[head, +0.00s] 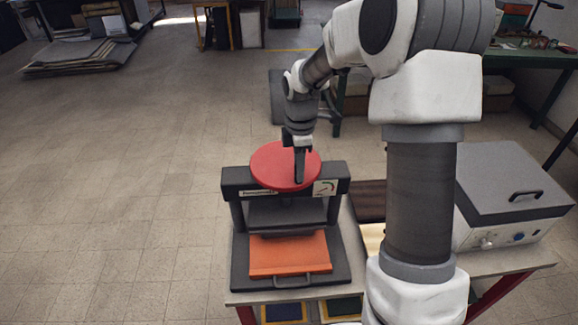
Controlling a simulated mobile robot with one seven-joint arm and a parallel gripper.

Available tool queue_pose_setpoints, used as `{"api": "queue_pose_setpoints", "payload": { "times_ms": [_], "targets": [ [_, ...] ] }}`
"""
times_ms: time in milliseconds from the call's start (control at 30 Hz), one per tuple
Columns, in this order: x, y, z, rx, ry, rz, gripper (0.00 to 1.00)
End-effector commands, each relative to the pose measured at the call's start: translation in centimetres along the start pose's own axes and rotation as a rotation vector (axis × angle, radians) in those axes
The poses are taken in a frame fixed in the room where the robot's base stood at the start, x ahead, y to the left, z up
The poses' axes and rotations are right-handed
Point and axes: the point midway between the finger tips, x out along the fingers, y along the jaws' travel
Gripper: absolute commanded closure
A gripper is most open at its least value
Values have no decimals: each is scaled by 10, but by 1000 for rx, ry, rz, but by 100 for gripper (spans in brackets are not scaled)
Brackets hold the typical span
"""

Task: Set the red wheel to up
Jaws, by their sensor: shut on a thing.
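The red wheel (270,167) is a flat round disc on top of a dark press (238,184) at the front of the table. My gripper (300,180) points down at the right half of the wheel, its fingers shut on the wheel. The fingers cover part of the wheel's face. Below the wheel, the press has a dark plate (286,214) above an orange pad (290,258). A small dial label (326,188) shows on the right of the press's top beam; its pointer is too small to read.
A grey lidded box (510,185) with knobs stands at the right of the table (350,235). A dark brown slab lies between the press and my arm. Open tiled floor lies to the left.

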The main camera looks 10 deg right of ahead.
Motion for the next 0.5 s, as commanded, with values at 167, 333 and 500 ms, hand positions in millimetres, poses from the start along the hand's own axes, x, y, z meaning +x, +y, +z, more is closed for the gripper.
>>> {"api": "queue_pose_setpoints", "payload": {
  "times_ms": [167,333,500],
  "targets": [
    [-4,6,16,-162,-2,2,100],
    [-3,12,27,-314,-1,3,100],
    [-3,19,35,-443,-1,4,100]
  ]
}}
